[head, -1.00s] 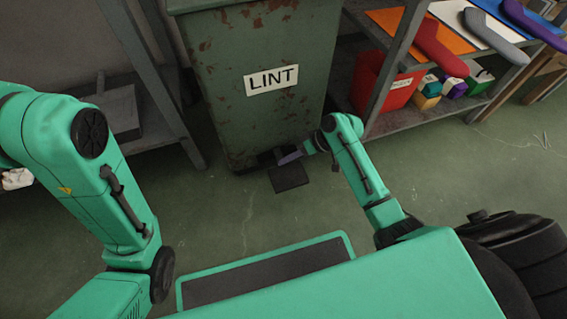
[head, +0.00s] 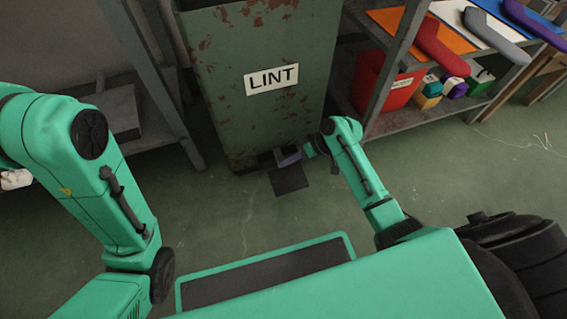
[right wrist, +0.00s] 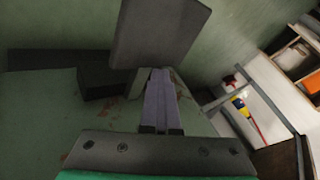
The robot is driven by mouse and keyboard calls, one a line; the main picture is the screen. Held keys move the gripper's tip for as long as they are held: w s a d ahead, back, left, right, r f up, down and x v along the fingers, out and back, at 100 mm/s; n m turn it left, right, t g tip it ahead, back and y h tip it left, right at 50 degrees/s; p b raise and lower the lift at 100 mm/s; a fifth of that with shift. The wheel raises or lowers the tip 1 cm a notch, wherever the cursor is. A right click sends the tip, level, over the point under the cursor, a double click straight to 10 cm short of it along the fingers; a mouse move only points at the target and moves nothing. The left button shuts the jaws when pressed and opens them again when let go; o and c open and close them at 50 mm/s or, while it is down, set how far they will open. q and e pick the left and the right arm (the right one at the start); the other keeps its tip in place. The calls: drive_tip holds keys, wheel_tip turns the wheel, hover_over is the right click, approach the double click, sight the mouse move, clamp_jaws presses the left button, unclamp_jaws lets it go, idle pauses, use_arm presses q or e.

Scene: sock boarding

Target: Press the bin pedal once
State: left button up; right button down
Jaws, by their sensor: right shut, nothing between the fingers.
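The green, rust-spotted bin (head: 225,110) with a LINT label (head: 271,79) stands at the back centre in the head view. Its pedal (head: 290,179) is a dark flat plate low at the bin's front. My right gripper (head: 288,156) is down at the bin's foot, just behind and above the pedal. In the right wrist view, the shut, empty fingers (right wrist: 160,100) point toward the grey pedal plate (right wrist: 160,32). I cannot tell whether the fingertips touch it. My left gripper is out of view; only its arm shows.
A metal rack with a red bin (head: 384,84), coloured boxes (head: 430,92) and sock forms (head: 440,47) stands right of the bin. Another rack (head: 165,105) stands to its left. Green floor (head: 230,215) is clear in front of the bin.

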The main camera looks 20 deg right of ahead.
drive_tip(key=shift+s+f, duration=0.35)
drive_tip(key=shift+f, duration=0.55)
idle(0.3)
wheel_tip(320, 180, up, 3)
drive_tip(key=p, duration=0.3)
drive_tip(key=shift+w+d+r+p, duration=0.1)
drive_tip(key=shift+r+p, duration=0.1)
drive_tip(key=shift+p, duration=0.15)
drive_tip(key=shift+w+r+p, duration=0.1)
drive_tip(key=shift+r+p, duration=0.3)
drive_tip(key=shift+w+r, duration=0.1)
drive_tip(key=shift+r, duration=0.05)
drive_tip(key=r+p, duration=0.4)
drive_tip(key=p, duration=0.1)
drive_tip(key=shift+w+r, duration=0.25)
drive_tip(key=shift+r, duration=0.15)
